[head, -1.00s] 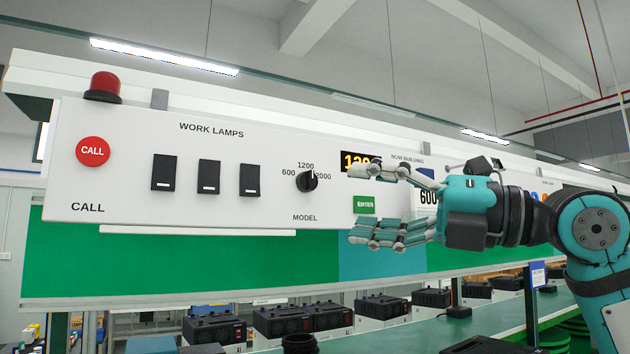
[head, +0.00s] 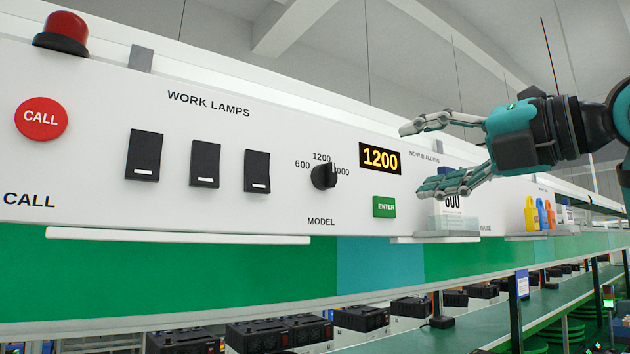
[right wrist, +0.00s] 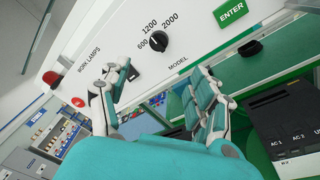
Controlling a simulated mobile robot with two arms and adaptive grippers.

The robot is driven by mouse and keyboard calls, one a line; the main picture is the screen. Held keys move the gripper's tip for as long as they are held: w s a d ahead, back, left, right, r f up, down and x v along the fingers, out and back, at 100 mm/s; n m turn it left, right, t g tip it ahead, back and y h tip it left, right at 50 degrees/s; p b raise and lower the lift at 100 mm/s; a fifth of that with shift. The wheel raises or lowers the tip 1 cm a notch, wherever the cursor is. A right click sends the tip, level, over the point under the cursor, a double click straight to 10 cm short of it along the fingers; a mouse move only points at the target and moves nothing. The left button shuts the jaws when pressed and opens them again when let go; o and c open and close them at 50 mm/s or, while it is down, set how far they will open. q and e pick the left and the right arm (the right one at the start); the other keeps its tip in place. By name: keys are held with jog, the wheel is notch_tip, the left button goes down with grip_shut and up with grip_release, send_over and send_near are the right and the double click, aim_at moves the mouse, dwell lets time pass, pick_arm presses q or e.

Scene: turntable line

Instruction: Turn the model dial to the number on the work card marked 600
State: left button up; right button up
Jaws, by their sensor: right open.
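The black model dial (head: 324,176) is on the white panel, with 600, 1200 and 2000 printed around it; in this view it partly covers the 2000. The dial also shows in the right wrist view (right wrist: 158,41), beyond my fingers. The lit display (head: 380,158) reads 1200. The work card (head: 452,203) marked 600 stands on a small ledge, its upper part hidden behind my right gripper's fingers. My right gripper (head: 412,160) is open and empty, right of the dial and apart from it, fingers pointing left. My left gripper is not in view.
A green ENTER button (head: 385,207) sits below the display. Three black lamp switches (head: 205,164), a red CALL button (head: 41,119) and a red lamp (head: 62,33) are at the left. Coloured tags (head: 540,213) hang at the right. Black boxed units stand below the panel.

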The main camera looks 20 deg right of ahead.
jog(key=p, duration=0.3)
send_near(335, 176)
jog(key=p+x, duration=0.3)
jog(key=x, duration=0.5)
jog(key=shift+w+a+r+p, duration=0.1)
jog(key=shift+w+r+p, duration=0.1)
jog(key=shift+w+p, duration=0.1)
jog(key=shift+w+a+f, duration=0.1)
jog(key=shift+w+a, duration=0.15)
jog(key=shift+w, duration=0.2)
jog(key=shift+w+a, duration=0.1)
jog(key=shift+c, duration=0.6)
jog(key=c, duration=1)
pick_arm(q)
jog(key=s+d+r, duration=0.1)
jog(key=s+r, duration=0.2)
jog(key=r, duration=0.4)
pick_arm(e)
jog(key=shift+c, duration=0.2)
